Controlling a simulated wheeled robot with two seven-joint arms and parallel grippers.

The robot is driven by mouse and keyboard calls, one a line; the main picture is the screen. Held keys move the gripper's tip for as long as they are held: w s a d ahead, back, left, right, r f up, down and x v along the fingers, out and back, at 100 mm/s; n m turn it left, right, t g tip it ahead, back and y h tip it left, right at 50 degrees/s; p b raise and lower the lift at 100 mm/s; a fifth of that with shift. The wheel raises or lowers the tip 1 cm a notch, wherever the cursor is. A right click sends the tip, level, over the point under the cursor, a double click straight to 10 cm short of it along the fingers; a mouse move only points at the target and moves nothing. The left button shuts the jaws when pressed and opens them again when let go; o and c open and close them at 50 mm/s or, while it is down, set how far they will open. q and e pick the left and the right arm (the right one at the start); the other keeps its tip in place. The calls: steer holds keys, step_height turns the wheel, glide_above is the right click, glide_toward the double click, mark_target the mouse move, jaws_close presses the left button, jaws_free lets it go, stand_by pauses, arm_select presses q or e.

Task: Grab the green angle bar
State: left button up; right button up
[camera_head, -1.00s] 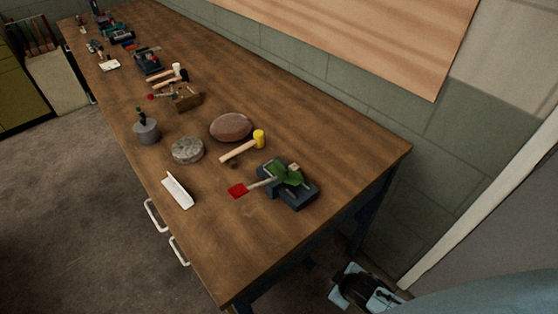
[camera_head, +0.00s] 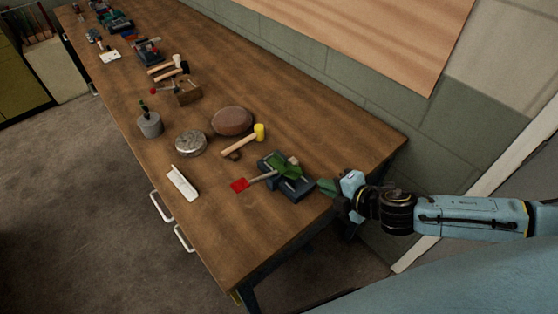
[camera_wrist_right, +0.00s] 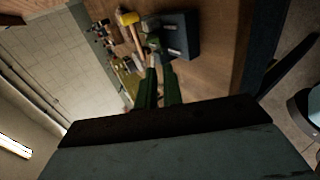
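A green piece (camera_head: 290,168) lies on a dark blue-grey block (camera_head: 297,188) near the table's right end; its exact shape is hard to make out. It seems to show in the right wrist view as a dark green patch (camera_wrist_right: 152,43). A pale, white angle-shaped bar (camera_head: 182,184) lies near the front edge. My right gripper (camera_head: 327,187) is just right of the block, apart from it and empty. Its green fingers (camera_wrist_right: 160,88) show a narrow gap in the right wrist view. My left gripper is not in view.
A red-ended tool (camera_head: 240,185) lies against the block. A yellow-headed mallet (camera_head: 259,132), a round grey disc (camera_head: 190,143) and a brown rounded object (camera_head: 232,121) lie close by on the wooden table (camera_head: 225,245). The table's front right corner is clear.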

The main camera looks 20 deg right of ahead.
mark_target(295, 176)
steer(key=x, duration=0.7)
steer(key=shift+w+a+f, duration=0.15)
steer(key=shift+w+f, duration=0.05)
steer(key=shift+w, duration=0.15)
steer(key=shift+x, duration=2.7)
steer(key=shift+s+a, duration=0.1)
steer(key=shift+s, duration=0.05)
steer(key=shift+c, duration=0.2)
jaws_close()
